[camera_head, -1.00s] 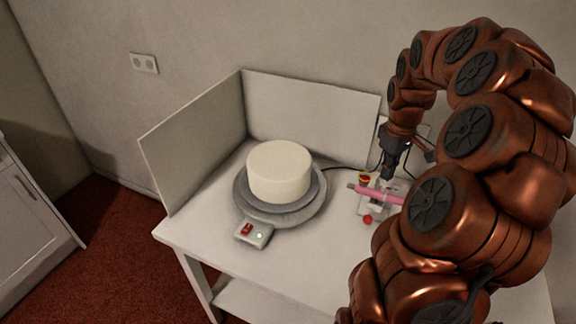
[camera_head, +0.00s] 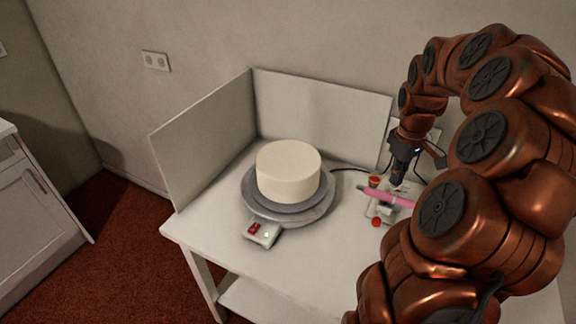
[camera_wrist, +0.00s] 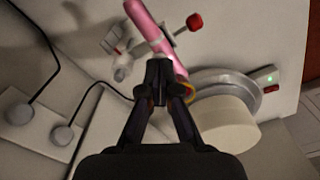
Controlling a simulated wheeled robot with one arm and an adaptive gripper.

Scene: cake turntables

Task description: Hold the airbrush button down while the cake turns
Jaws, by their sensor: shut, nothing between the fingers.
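The pink airbrush (camera_head: 390,199) lies in a pale stand (camera_head: 376,211) with a red knob (camera_head: 376,222), right of the cake. The airbrush also shows in the wrist view (camera_wrist: 148,22). My gripper (camera_head: 397,183) points down just above and behind the airbrush. In the wrist view its closed fingertips (camera_wrist: 158,68) overlap the airbrush body. The button is hidden, and I cannot tell whether the fingers touch it. The white cake (camera_head: 288,170) stands on the grey turntable (camera_head: 257,207). The turntable's control box (camera_head: 262,235) has a red switch; its green light (camera_wrist: 269,79) is lit.
A small red-and-yellow round thing (camera_head: 375,180) stands beside the airbrush, partly behind my fingers in the wrist view. White panels (camera_head: 320,115) screen the table's back and left. Cables run behind the stand. The table's front (camera_head: 290,262) is clear.

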